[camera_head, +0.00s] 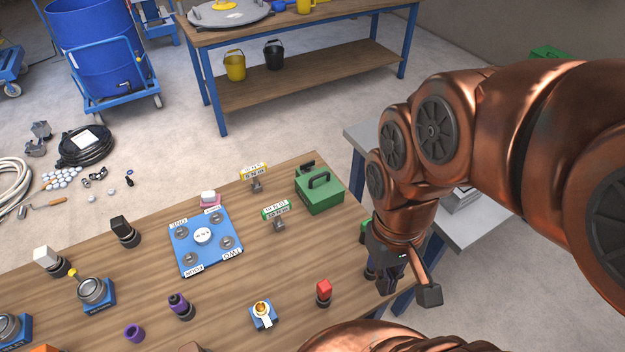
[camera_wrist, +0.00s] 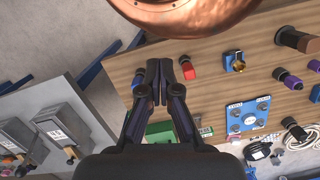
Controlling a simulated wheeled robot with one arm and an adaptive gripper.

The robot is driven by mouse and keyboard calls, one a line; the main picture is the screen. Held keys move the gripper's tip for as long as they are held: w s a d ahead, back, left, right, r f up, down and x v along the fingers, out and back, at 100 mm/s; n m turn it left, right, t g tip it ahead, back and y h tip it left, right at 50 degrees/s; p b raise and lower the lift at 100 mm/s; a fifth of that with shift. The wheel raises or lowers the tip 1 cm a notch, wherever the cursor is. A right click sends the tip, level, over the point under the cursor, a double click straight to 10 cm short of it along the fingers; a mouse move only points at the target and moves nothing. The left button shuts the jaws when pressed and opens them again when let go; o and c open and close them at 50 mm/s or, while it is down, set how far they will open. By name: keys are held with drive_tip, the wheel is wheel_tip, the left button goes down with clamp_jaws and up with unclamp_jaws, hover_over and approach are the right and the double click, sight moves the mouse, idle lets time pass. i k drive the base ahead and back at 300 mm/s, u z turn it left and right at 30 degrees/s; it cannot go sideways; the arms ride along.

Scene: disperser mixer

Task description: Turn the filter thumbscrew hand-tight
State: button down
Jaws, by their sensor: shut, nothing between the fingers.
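A small blue block with a brass-coloured round part and a white tag (camera_head: 262,313) stands near the front edge of the wooden table; it also shows in the wrist view (camera_wrist: 235,62). It may be the filter thumbscrew, but no label is readable. My gripper (camera_head: 388,286) points down at the table's right end, to the right of this block and apart from it. In the wrist view my gripper (camera_wrist: 159,68) has its fingertips together with nothing held. The lower fingers are partly hidden in the head view.
A red-topped knob (camera_head: 323,292) stands between the brass-fitted block and my gripper. A green box (camera_head: 319,190) with a handle and a blue plate (camera_head: 187,257) with several round fittings sit farther back. A grey side table (camera_head: 470,228) stands right of the wooden table (camera_head: 235,300).

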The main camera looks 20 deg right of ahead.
sight(307, 167)
drive_tip(key=u, duration=2.2)
drive_tip(key=k, duration=1)
drive_tip(key=z, duration=0.8)
drive_tip(key=i, duration=0.5)
drive_tip(key=z, duration=0.05)
